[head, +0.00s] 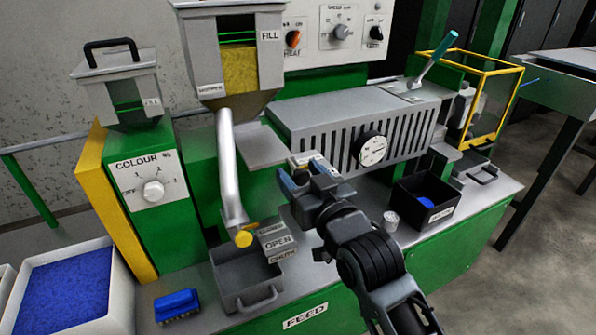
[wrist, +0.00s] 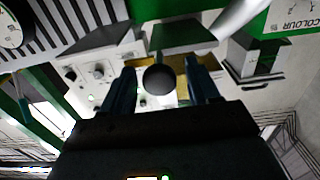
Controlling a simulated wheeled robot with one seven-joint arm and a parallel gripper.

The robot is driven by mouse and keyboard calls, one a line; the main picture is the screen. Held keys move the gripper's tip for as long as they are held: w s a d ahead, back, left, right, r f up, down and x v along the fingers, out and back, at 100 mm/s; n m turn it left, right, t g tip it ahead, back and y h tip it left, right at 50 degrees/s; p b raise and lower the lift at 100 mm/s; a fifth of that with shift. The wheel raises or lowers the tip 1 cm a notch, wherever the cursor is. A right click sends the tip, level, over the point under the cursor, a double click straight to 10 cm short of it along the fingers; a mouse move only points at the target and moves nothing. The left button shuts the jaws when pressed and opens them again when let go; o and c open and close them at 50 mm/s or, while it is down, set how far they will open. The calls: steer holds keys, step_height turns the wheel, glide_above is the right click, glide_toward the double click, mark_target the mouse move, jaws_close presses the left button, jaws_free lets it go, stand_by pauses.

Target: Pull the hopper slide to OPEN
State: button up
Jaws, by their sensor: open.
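The hopper (head: 238,55) stands at the upper middle in the head view, with yellow pellets behind its window and a silver chute below. A flat grey plate (head: 262,145) juts out right of the chute. My gripper (head: 307,176) is open at the plate's right end, by a small labelled piece (head: 305,158). I cannot tell whether the fingers touch the knob.
An OPEN sign (head: 278,243) stands beside a yellow chute knob (head: 243,238), above a grey tray (head: 235,290). A vented grey housing (head: 350,118) with a dial lies behind and right of my gripper. A black bin (head: 428,198) and a small metal cup (head: 390,220) stand to the right.

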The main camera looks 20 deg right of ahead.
steer(key=shift+s, duration=3.1)
